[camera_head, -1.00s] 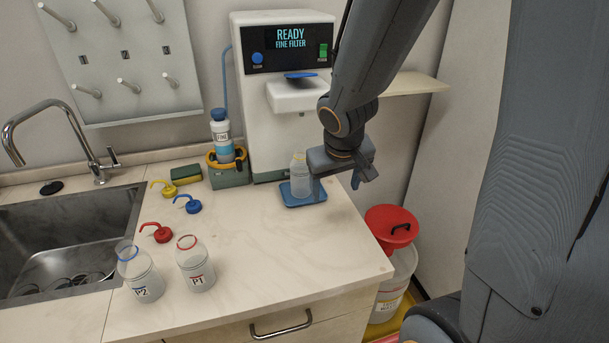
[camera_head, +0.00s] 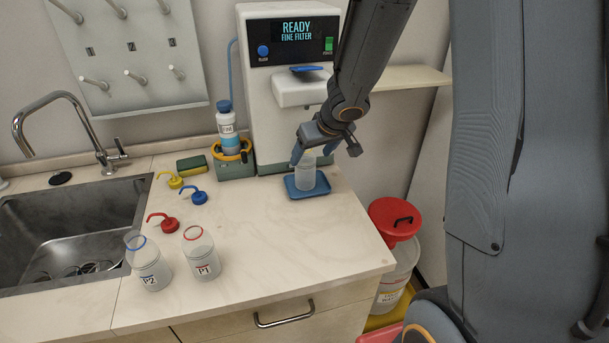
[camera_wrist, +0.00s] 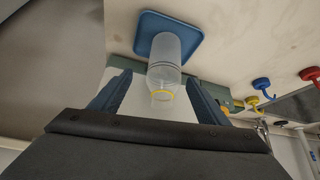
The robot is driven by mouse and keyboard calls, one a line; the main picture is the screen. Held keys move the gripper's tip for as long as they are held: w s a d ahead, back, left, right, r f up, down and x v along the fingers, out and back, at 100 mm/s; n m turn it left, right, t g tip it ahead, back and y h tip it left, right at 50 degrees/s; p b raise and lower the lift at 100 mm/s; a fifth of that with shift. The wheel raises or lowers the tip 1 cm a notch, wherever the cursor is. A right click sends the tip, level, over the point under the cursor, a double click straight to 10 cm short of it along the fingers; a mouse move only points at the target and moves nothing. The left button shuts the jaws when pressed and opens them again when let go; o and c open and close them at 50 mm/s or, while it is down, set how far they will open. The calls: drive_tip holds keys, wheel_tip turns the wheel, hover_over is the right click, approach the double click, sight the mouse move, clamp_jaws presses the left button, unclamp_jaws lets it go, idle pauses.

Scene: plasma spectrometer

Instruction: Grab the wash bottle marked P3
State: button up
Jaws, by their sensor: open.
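A clear, open-topped bottle (camera_head: 305,178) stands upright on a small blue tray (camera_head: 318,191) under the machine's spout. In the wrist view this bottle (camera_wrist: 166,60) has a yellow ring at its neck, and no label can be read on it. My gripper (camera_head: 326,152) is open at the bottle's top. In the wrist view the jaws of my gripper (camera_wrist: 158,78) lie on either side of the bottle's neck, with gaps showing. Bottle P2 (camera_head: 150,268) with a blue ring and bottle P1 (camera_head: 203,258) with a red ring stand at the counter's front.
Yellow (camera_head: 174,181), blue (camera_head: 199,196) and red (camera_head: 168,224) spout caps lie on the counter. The white machine (camera_head: 262,110) reads READY FINE FILTER. A capped bottle (camera_head: 229,135) stands left of it. A sink (camera_head: 125,215) is at left and a red-lidded bin (camera_head: 395,222) at right. The counter's middle is clear.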

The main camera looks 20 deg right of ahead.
drive_tip(key=shift+a+b+x, duration=0.2)
drive_tip(key=shift+b+x, duration=0.7)
drive_tip(key=shift+x, duration=0.4)
drive_tip(key=shift+a+b+x, duration=0.2)
drive_tip(key=shift+b+x, duration=0.65)
drive_tip(key=shift+x, duration=0.45)
drive_tip(key=shift+r, duration=0.1)
drive_tip(key=c, duration=1.5)
drive_tip(key=shift+r, duration=0.15)
